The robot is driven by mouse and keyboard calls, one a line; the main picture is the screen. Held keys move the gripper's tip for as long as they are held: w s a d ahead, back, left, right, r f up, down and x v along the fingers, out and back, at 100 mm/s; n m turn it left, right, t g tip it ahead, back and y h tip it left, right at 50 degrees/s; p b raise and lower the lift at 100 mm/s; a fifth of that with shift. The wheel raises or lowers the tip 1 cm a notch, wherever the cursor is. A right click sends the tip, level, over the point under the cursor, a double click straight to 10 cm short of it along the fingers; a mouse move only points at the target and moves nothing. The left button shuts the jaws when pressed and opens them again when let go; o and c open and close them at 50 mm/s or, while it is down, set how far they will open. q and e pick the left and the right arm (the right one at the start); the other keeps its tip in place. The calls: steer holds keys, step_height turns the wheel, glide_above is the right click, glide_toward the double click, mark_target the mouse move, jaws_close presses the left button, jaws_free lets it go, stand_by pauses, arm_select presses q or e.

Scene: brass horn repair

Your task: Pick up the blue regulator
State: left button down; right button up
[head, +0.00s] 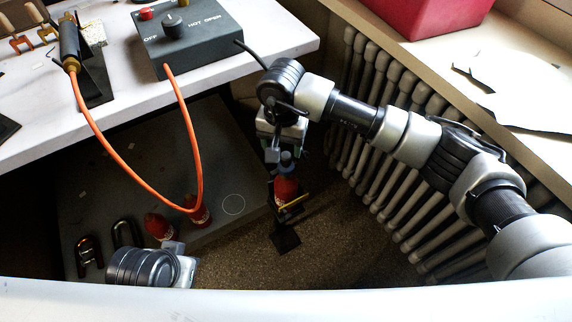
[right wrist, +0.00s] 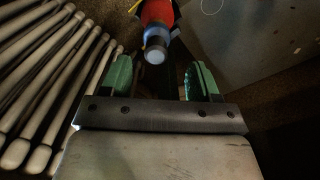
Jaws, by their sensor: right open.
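The blue regulator (head: 286,158) sits on top of a red cylinder (head: 286,188) in a dark stand below the bench. In the right wrist view the regulator (right wrist: 154,48) shows as a blue piece with a pale round end, on the red cylinder (right wrist: 157,12). My right gripper (head: 286,150) is just above it in the head view. In the right wrist view its green fingers (right wrist: 160,75) are apart with nothing between them, and the regulator lies just beyond, slightly left of centre. My left gripper (head: 178,258) is low at the left, mostly hidden by its wrist.
A ribbed radiator (head: 385,90) stands close beside my right arm. The white bench (head: 125,110) holds a dark control box (head: 190,40) and a torch (head: 70,42).

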mark_target(286, 155)
steer(key=f, duration=0.3)
steer(key=f+b, duration=0.1)
steer(key=f, duration=0.1)
steer(key=shift+w+d+f, duration=0.3)
steer(key=shift+w+f, duration=0.05)
jaws_close()
